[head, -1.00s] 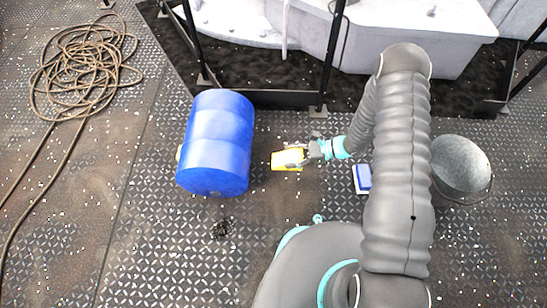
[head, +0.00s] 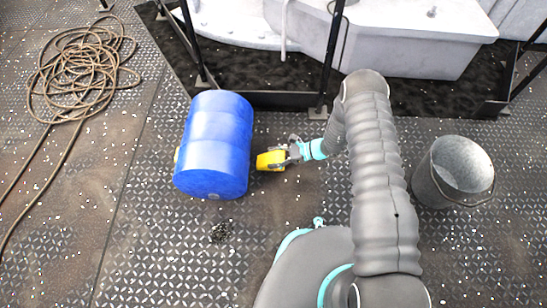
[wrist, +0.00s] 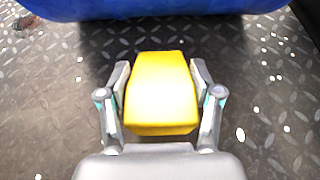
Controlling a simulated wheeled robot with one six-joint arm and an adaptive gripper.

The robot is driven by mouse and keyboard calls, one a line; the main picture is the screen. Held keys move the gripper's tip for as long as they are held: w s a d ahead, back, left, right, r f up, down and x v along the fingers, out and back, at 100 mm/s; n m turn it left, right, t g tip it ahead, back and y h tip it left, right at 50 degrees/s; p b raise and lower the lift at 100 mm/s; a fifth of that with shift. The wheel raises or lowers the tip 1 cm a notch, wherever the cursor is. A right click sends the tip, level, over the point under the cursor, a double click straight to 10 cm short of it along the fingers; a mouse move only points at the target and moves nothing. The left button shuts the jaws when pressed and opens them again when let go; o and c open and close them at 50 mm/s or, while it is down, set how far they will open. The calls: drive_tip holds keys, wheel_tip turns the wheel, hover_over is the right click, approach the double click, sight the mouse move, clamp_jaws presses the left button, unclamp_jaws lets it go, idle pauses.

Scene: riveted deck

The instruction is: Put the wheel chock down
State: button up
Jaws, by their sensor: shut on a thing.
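The yellow wheel chock (head: 270,160) is held in my gripper (head: 284,154), just right of the blue barrel (head: 217,135) in the head view. In the wrist view the chock (wrist: 161,92) sits between the two fingers of my gripper (wrist: 160,90), which are shut on its sides. The barrel (wrist: 150,8) lies across the top of the wrist view, beyond the chock, with a strip of deck visible between them. I cannot tell whether the chock touches the deck.
A metal bucket (head: 455,172) stands to the right of my arm. A coiled rope (head: 82,70) lies at the far left. Black railing posts (head: 333,60) and a white structure (head: 410,35) border the back. A small dark clump (head: 220,232) lies below the barrel. Patterned deck is clear elsewhere.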

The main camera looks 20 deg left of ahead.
drive_tip(key=shift+f, duration=0.1)
drive_tip(key=o, duration=1.4)
